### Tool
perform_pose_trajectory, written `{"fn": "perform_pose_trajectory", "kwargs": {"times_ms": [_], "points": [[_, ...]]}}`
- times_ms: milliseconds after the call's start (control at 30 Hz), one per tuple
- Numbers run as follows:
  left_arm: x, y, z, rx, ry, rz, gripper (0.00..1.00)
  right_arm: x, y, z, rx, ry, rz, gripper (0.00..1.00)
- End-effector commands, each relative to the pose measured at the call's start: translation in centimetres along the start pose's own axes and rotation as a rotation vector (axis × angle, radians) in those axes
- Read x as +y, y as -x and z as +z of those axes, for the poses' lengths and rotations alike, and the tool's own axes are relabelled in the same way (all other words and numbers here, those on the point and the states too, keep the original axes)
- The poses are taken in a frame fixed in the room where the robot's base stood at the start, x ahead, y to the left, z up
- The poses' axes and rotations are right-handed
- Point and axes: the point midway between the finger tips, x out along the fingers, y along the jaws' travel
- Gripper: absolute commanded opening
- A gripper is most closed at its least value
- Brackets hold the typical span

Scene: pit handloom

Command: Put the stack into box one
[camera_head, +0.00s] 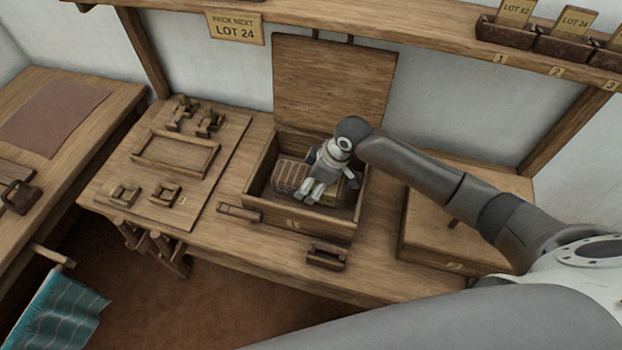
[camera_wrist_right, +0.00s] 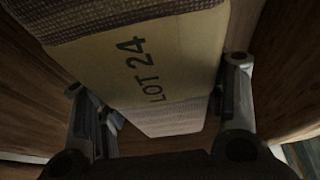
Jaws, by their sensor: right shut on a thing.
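The stack (camera_head: 291,176) is a bundle of brown woven cloth with a paper band reading LOT 24. It is inside the open wooden box (camera_head: 293,224), between its walls. My right gripper (camera_head: 316,194) reaches down into this box from the right and is shut on the stack. In the right wrist view the stack (camera_wrist_right: 140,60) and its band fill the space between the two fingers (camera_wrist_right: 165,120). The gripper hides part of the stack, and I cannot tell whether the stack touches the box floor. My left gripper is not in view.
The box lid (camera_head: 333,85) stands open behind it. A closed wooden box (camera_head: 470,215) marked 2 is to the right. A board with a frame (camera_head: 175,153) and small wooden holders lies left. A sign (camera_head: 235,28) reads LOT 24. Small wooden blocks (camera_head: 326,257) lie in front.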

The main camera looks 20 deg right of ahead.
Motion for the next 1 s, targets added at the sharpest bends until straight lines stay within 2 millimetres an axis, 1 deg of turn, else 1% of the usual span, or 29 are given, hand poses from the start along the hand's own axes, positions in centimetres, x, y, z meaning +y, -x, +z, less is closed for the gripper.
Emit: {"fn": "perform_pose_trajectory", "kwargs": {"times_ms": [67, 100, 233, 567, 667, 767, 833, 1000], "points": [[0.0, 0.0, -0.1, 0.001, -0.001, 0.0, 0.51, 0.0, 0.0, -0.1, 0.001, 0.0, 0.001, 0.36], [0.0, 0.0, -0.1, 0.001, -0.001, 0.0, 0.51, 0.0, 0.0, 0.0, 0.0, 0.0, 0.0, 0.68], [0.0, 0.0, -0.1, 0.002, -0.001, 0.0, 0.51, 0.0, 0.0, 0.0, 0.0, 0.0, 0.0, 0.84], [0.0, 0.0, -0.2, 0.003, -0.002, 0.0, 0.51, 0.0, 0.1, 0.0, 0.0, 0.0, 0.001, 0.85], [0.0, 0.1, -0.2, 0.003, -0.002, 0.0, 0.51, 0.1, 0.5, -0.2, 0.0, 0.0, 0.001, 0.85], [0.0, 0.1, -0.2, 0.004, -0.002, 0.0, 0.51, 0.1, 1.7, -0.5, 0.001, 0.002, 0.003, 0.85], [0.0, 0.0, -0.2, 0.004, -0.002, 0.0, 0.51, 0.1, 2.9, -0.5, 0.001, 0.002, 0.003, 0.85], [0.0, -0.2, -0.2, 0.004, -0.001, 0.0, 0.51, 0.1, 6.8, -0.5, 0.001, 0.002, 0.004, 0.85]]}}
